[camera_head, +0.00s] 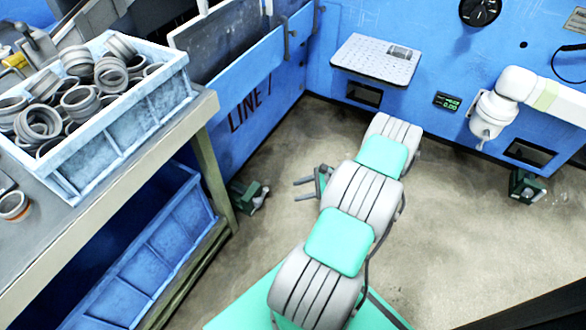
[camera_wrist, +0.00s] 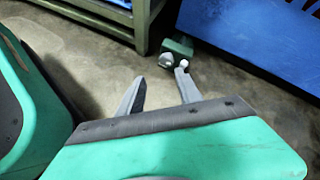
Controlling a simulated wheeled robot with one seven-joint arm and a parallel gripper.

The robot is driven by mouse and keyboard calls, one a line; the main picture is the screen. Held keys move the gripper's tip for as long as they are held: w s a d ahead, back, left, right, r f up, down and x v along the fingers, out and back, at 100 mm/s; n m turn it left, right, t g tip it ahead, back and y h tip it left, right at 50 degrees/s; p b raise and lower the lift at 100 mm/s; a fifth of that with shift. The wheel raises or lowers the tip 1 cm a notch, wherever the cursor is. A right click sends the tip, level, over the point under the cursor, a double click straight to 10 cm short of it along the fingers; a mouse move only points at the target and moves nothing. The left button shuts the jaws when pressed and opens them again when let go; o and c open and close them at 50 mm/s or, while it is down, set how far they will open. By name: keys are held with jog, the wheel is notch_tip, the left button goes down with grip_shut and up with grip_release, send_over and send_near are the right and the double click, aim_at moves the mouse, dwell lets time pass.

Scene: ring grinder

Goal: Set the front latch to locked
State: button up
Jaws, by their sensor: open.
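Two dark handle-like fittings sit on the top edge of the blue machine panel: one nearer (camera_head: 288,38) and one farther back (camera_head: 317,14). I cannot tell which of them, if either, is the front latch, or how it is set. My gripper (camera_head: 301,189) is open and empty over the floor, below and apart from both fittings. Its two grey fingers also show in the wrist view (camera_wrist: 160,79), spread apart with only floor between them. No latch can be made out in the wrist view.
A workbench (camera_head: 150,150) at left bears a blue crate (camera_head: 125,130) of metal rings and a loose ring (camera_head: 14,206). Another blue bin (camera_head: 150,250) is beneath. A perforated shelf (camera_head: 350,70) and a white pipe arm (camera_head: 545,92) project from the back wall.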

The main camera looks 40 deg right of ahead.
jog(key=w+a+r+n+g+p, duration=0.1)
jog(key=w+a+r+n+p, duration=0.1)
jog(key=r, duration=0.7)
jog(key=shift+w+r+n+g+p, duration=0.2)
jog(key=shift+w+n+g+p, duration=0.2)
jog(key=shift+w+n+p, duration=0.3)
jog(key=shift+s, duration=0.15)
jog(key=shift+c, duration=0.3)
